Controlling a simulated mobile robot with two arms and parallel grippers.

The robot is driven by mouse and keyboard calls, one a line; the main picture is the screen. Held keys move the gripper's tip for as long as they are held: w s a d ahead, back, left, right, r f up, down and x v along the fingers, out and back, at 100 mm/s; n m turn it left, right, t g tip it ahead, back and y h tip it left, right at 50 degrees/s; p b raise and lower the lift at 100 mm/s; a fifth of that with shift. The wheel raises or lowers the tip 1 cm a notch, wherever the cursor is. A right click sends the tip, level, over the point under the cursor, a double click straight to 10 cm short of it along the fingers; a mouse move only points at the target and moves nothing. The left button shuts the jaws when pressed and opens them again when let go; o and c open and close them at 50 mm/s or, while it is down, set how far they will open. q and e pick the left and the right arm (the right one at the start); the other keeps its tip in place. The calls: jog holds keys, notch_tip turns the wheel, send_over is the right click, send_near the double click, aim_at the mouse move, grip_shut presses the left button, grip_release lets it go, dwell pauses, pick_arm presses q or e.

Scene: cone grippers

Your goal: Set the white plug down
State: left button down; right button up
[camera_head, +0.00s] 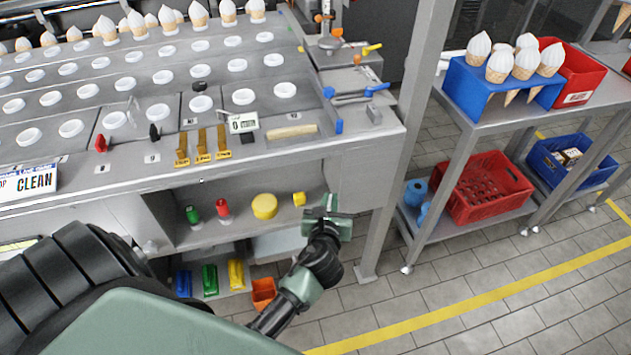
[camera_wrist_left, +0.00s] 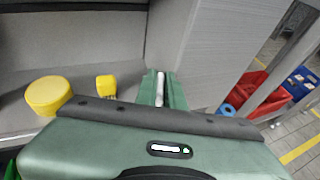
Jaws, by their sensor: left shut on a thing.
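My left gripper (camera_head: 329,207) is at the right end of the open shelf under the counter, beside the grey side wall. In the left wrist view the green fingers of the left gripper (camera_wrist_left: 161,84) are shut on a slim white piece, the white plug (camera_wrist_left: 160,88), which stands between them. Only a narrow strip of the plug shows; its lower part is hidden by the fingers and the gripper body. I cannot tell whether the plug touches the shelf. My right gripper is not in view.
On the under-counter shelf (camera_wrist_left: 20,110) stand a round yellow tub (camera_head: 264,206), a small yellow block-like piece (camera_head: 299,198), and red (camera_head: 222,208) and green (camera_head: 192,214) pieces. A grey post (camera_head: 400,130) and a rack with a red crate (camera_head: 485,190) stand right.

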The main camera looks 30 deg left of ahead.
pick_arm(q)
send_over(318, 197)
notch_tip(318, 197, down, 2)
jog(key=shift+s+d, duration=0.1)
jog(key=shift+d, duration=0.05)
notch_tip(318, 197, down, 5)
jog(key=shift+r+b, duration=0.2)
jog(key=shift+b, duration=1)
jog(key=shift+f, duration=0.25)
jog(key=c, duration=1.9)
grip_release()
jog(key=shift+f, duration=0.15)
jog(key=shift+c, duration=0.2)
jog(key=shift+o, duration=0.7)
